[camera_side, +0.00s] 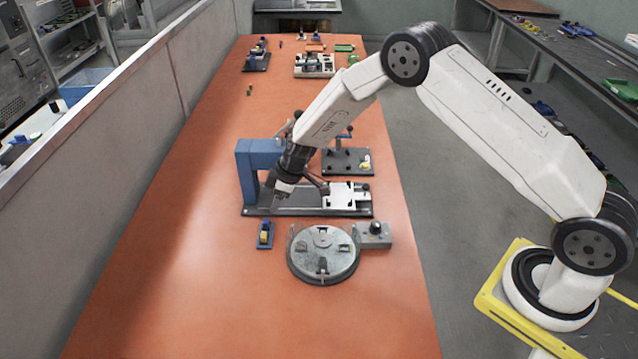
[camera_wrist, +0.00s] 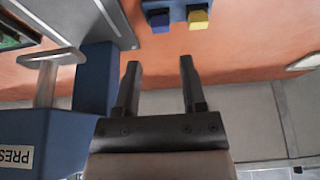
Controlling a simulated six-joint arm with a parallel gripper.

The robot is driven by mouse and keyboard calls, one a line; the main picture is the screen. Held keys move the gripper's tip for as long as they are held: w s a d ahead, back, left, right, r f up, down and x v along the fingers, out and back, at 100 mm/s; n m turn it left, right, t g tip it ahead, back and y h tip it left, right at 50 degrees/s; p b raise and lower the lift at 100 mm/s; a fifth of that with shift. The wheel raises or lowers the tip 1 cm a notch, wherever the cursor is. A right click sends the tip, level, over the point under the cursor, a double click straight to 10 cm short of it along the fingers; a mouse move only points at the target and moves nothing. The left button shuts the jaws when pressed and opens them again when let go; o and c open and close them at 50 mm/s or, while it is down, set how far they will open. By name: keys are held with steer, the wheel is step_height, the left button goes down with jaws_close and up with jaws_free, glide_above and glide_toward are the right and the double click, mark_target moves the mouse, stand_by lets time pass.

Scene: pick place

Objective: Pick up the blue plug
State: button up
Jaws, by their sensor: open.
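The blue plug (camera_wrist: 160,20) is a small dark blue block at the top of the wrist view. It sits on a lighter blue holder (camera_wrist: 177,4), left of a yellow plug (camera_wrist: 199,18). In the side view my gripper (camera_side: 276,197) is by the press, behind the holder, partly blended with dark parts.
The blue press (camera_side: 258,155) rises beside my gripper, and its labelled body (camera_wrist: 45,140) fills the lower left of the wrist view. A round grey fixture (camera_side: 323,256) and a grey knob box (camera_side: 373,236) stand right of the holder. The table left of it is clear.

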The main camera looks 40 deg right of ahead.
mark_target(266, 220)
steer(key=shift+f, duration=0.1)
steer(key=shift+x, duration=1.15)
steer(key=shift+a+f, duration=0.1)
steer(key=shift+x, duration=2.5)
steer(key=shift+w, duration=0.1)
jaws_close()
